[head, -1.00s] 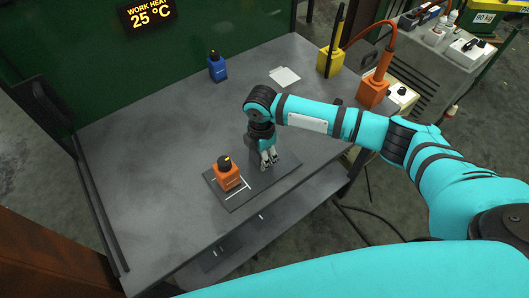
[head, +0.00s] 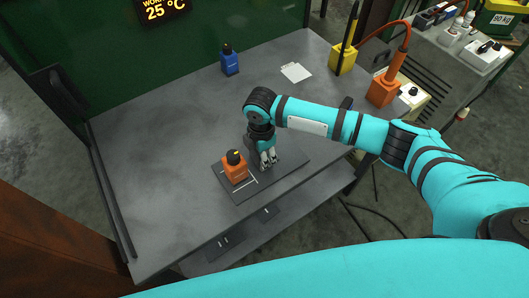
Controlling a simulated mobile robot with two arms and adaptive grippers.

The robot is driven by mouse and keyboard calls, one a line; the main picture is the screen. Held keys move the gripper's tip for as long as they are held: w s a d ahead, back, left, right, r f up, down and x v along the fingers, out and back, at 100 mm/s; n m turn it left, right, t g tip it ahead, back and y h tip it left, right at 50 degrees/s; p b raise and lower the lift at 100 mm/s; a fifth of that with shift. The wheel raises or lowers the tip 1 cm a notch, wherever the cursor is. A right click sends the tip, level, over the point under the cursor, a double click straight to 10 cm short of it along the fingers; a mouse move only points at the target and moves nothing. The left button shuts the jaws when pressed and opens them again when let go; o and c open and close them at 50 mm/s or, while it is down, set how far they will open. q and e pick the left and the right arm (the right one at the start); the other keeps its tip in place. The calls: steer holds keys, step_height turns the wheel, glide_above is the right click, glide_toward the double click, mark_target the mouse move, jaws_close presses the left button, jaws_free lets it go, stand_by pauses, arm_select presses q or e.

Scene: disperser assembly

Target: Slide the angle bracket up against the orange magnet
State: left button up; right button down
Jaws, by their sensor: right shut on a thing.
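The orange magnet (head: 235,170), a block with a black knob on top, stands upright on a dark grey plate (head: 289,168) on the workbench. My right gripper (head: 268,158) points down over the plate, just right of the magnet, with a small gap showing between them. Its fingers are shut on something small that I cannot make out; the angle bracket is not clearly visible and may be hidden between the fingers. White line marks (head: 251,183) show on the plate in front of the magnet. My left gripper is not in view.
A blue block with a black knob (head: 230,63) stands at the back of the bench (head: 160,160). The bench's left side is clear.

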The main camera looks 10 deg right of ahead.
steer(key=shift+s+a+p, duration=0.2)
steer(key=shift+a, duration=0.3)
steer(key=shift+s+a+p, duration=0.15)
steer(key=shift+s+a, duration=0.05)
steer(key=shift+a, duration=0.3)
steer(key=c, duration=0.7)
jaws_free()
steer(key=shift+f, duration=0.1)
step_height(320, 180, up, 12)
